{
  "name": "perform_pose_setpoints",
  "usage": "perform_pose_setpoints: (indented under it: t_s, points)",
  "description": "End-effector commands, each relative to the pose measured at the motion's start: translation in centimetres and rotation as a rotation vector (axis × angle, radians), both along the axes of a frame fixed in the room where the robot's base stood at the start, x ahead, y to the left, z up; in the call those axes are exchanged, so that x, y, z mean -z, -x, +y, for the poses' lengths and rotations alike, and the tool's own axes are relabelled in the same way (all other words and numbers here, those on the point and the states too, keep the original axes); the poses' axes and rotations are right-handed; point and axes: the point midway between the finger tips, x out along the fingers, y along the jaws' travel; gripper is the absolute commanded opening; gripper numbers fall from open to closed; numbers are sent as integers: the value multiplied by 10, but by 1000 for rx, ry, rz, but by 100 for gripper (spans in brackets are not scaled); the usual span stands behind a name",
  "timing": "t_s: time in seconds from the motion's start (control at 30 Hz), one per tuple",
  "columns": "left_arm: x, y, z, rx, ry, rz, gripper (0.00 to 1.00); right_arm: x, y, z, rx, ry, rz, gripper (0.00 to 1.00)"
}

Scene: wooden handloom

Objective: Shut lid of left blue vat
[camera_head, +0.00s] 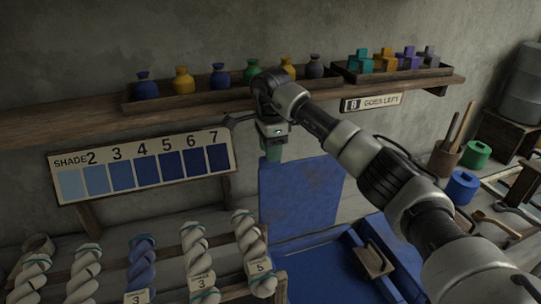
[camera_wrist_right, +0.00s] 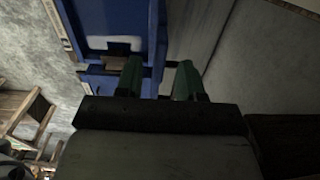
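The blue lid (camera_head: 300,195) stands raised, nearly upright, at the back of the blue vat (camera_head: 325,275). A small brown wooden piece (camera_head: 372,260) shows at the vat's right part. My right gripper (camera_head: 272,152) is at the lid's upper left corner, its green fingers pointing down; the head view does not show clearly whether they touch it. In the wrist view the two fingers of my right gripper (camera_wrist_right: 158,80) are apart, with blue surfaces (camera_wrist_right: 110,20) beyond and to the left. My left gripper is not in view.
A shelf (camera_head: 60,122) with dye bottles and coloured blocks runs along the wall above. The shade board (camera_head: 145,165) and twisted yarn skeins (camera_head: 140,265) stand to the left. Blue and green pots (camera_head: 462,187) are at the right.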

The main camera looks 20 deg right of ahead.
Motion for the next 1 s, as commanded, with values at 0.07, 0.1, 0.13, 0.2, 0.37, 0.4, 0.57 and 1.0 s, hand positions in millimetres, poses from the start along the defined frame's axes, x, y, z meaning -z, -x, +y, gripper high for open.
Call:
perform_pose_setpoints:
  t_s: [0.07,0.1,0.13,0.2,0.37,0.4,0.57,1.0]
  points:
    - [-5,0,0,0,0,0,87,11,0,0,-1,-1,3,38]
    - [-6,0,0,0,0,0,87,16,0,0,-1,-2,3,38]
    - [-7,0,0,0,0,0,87,19,0,0,-1,-1,2,38]
    - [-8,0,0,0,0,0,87,25,0,0,-2,-1,2,38]
    - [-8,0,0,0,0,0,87,31,-1,0,-2,-2,0,38]
    - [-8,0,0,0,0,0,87,32,-1,0,-2,-2,-1,38]
    - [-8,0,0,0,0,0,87,32,-1,0,-2,-2,0,38]
    - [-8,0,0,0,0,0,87,31,-1,0,-2,-1,0,0]
